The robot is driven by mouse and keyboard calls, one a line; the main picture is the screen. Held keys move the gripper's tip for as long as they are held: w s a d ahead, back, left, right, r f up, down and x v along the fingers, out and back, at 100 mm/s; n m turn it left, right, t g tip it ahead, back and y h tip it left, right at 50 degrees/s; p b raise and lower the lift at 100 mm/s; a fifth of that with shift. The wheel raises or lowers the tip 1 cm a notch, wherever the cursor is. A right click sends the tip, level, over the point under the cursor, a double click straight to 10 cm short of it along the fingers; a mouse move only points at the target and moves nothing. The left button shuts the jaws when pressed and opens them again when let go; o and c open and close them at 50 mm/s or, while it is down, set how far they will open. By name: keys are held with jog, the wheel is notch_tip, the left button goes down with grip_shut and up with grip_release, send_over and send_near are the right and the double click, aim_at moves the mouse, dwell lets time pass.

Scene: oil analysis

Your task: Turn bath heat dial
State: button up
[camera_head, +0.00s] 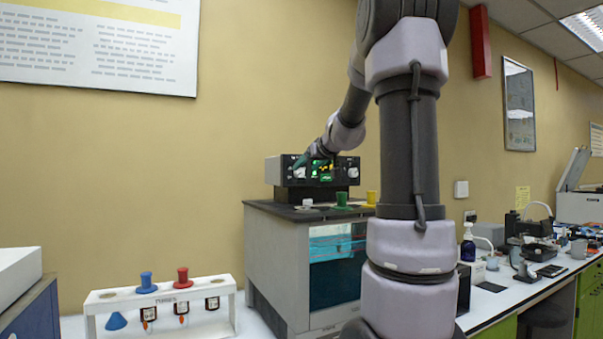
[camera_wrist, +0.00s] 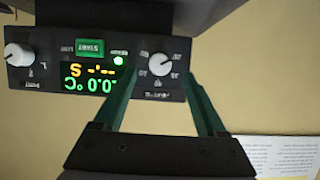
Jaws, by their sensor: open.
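A black control box (camera_head: 345,182) sits on top of the bath cabinet (camera_head: 278,250). In the wrist view the box appears upside down, with a white dial (camera_wrist: 161,64) at right and another white dial (camera_wrist: 17,54) at left. The labels are too blurred to tell which is the bath heat dial. My gripper (camera_wrist: 158,74) is open, its two green fingers on either side of the right-hand dial in that view. I cannot tell whether they touch it. In the head view a white dial (camera_head: 299,173) shows at the box's left, beside my gripper; my arm partly covers the panel.
A lit display (camera_wrist: 88,78) and a green button (camera_wrist: 89,47) lie between the dials. Green (camera_head: 342,200) and yellow (camera_head: 371,198) stoppers stand on the cabinet top. A white rack (camera_head: 160,295) with small bottles stands at left. A bench with instruments is at right.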

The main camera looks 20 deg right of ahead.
aim_at(301, 172)
jog(key=shift+x, duration=2.4)
grip_shut()
